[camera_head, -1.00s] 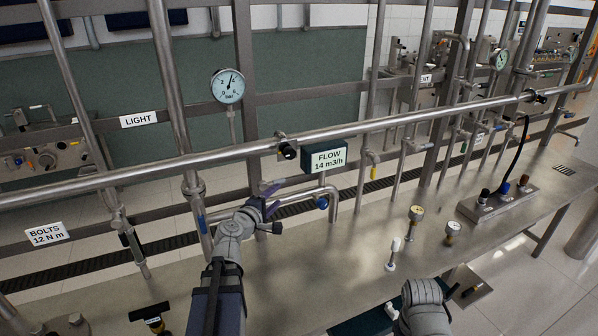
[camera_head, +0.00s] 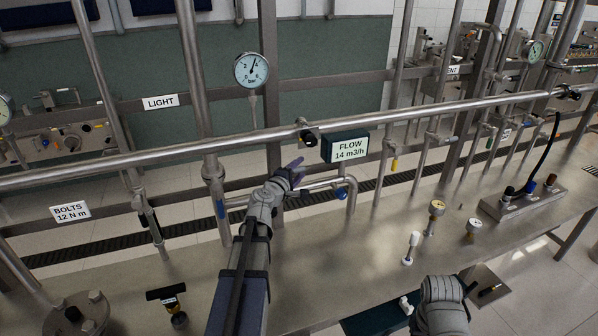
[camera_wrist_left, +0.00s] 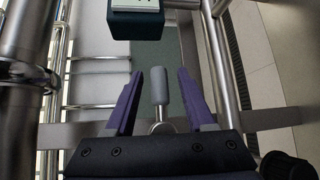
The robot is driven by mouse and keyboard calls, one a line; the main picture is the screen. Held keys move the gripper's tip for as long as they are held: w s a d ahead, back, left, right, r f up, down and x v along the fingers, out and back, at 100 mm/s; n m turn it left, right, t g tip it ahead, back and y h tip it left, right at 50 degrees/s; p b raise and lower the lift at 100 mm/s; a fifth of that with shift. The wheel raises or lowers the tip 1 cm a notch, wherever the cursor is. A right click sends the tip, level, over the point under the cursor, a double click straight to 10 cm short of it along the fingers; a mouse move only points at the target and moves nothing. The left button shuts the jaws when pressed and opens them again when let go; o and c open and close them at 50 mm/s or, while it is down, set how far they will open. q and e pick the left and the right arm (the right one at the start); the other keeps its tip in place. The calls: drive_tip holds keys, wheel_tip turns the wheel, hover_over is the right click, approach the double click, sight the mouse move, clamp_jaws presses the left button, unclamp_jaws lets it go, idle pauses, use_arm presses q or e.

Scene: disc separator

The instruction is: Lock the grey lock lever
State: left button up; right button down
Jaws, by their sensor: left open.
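My left gripper (camera_head: 296,165) is in front of the pipework, just below the long horizontal rail and left of the FLOW display. Its purple fingers are apart in the left wrist view (camera_wrist_left: 157,84). A grey cylindrical lever (camera_wrist_left: 159,86), which looks like the lock lever, stands between the fingers there, with a gap on both sides. I cannot pick out this lever in the head view, where my gripper may cover it. My right wrist shows at the bottom right of the head view, but its fingers do not show.
The FLOW display box (camera_head: 345,147) hangs close to the left gripper and also shows in the wrist view (camera_wrist_left: 135,22). The steel rail (camera_head: 240,137) crosses above. A pressure gauge (camera_head: 252,70) stands behind.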

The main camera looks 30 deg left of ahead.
use_arm(q)
drive_tip(key=shift+w, duration=0.1)
clamp_jaws()
idle(0.4)
idle(1.0)
